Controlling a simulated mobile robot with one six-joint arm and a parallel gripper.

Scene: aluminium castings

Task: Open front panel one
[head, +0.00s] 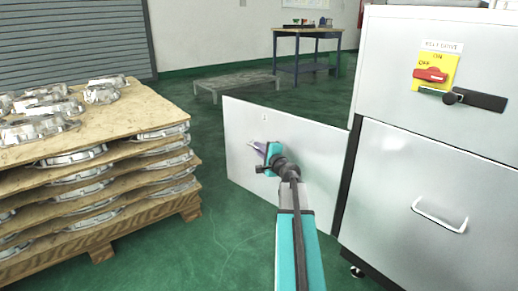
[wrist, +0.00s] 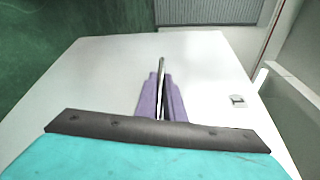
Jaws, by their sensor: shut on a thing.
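Front panel one (head: 315,160) is a flat white door with a small label near its top. It stands swung out to the left of the grey cabinet (head: 435,150), its right edge at the cabinet's dark frame. The panel also fills much of the wrist view (wrist: 90,80), with its label at right. My gripper (head: 257,148) is at the panel's face, below the label. In the wrist view its purple fingers (wrist: 162,95) are shut on a thin metal handle (wrist: 162,68). Most of the handle is hidden between the fingers.
A second closed panel (head: 390,190) with a bar handle is on the cabinet's right, below a red switch (head: 430,75) on a yellow plate. A pallet stack of castings (head: 130,140) stands left of the open panel, with green floor between. A workbench (head: 308,35) and low platform (head: 235,82) stand behind.

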